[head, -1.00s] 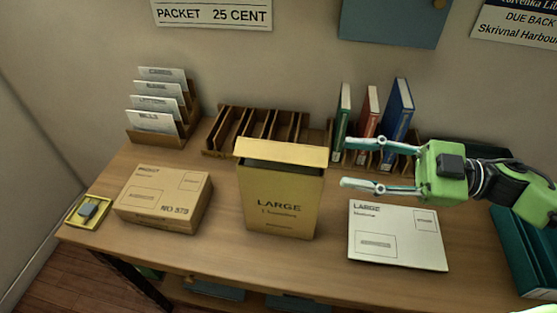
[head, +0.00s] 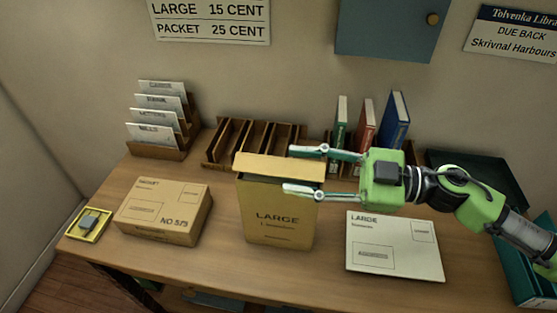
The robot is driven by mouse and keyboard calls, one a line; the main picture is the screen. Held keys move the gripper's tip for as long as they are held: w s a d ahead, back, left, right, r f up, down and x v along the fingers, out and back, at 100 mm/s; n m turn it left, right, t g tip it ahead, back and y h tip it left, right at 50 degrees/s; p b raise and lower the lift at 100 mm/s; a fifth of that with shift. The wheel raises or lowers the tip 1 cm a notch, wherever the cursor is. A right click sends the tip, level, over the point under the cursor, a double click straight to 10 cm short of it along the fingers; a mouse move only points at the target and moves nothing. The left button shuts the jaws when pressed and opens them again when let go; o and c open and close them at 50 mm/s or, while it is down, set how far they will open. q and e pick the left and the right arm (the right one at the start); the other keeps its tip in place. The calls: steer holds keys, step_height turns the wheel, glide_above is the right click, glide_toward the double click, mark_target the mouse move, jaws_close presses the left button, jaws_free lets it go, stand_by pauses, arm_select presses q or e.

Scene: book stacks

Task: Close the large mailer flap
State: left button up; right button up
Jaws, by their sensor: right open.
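The large mailer (head: 277,222) is a tan upright box marked LARGE in the middle of the desk. Its flap (head: 278,167) is the lighter panel at its top, raised along the back edge, with a dark opening in front of it. My right gripper (head: 306,169) comes in from the right and is open and empty. Its fingertips overlap the right end of the flap and the mailer's top right corner in the picture; I cannot tell whether they touch. My left gripper is not in view.
A PACKET box (head: 163,211) stands left of the mailer, a white LARGE envelope (head: 394,246) lies to the right. Behind are a letter rack (head: 160,120), an empty wooden sorter (head: 255,143) and several upright books (head: 366,125). A small yellow tray (head: 89,224) sits far left.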

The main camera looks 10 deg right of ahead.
mark_target(277, 175)
steer(key=p+x, duration=0.1)
steer(key=x, duration=0.2)
steer(key=shift+w+a+r, duration=0.1)
steer(key=shift+a+r, duration=0.05)
steer(key=shift+a, duration=0.1)
steer(key=shift+w+a, duration=0.1)
steer(key=shift+a, duration=0.25)
steer(key=c, duration=1)
steer(key=shift+c, duration=0.2)
steer(key=shift+f, duration=0.25)
steer(key=n, duration=0.1)
steer(key=s+f+n, duration=0.1)
steer(key=n, duration=0.1)
steer(key=shift+a+f, duration=0.1)
steer(key=shift+a, duration=0.05)
steer(key=shift+s+a+f+n+b, duration=0.1)
steer(key=shift+f+n+b, duration=0.15)
steer(key=shift+n, duration=0.4)
steer(key=shift+s+f+n+b, duration=0.1)
steer(key=shift+f+n+b, duration=0.1)
steer(key=shift+n+b, duration=0.3)
steer(key=shift+s+f+n+b, duration=0.1)
steer(key=shift+f+n+b, duration=0.1)
steer(key=shift+n, duration=0.55)
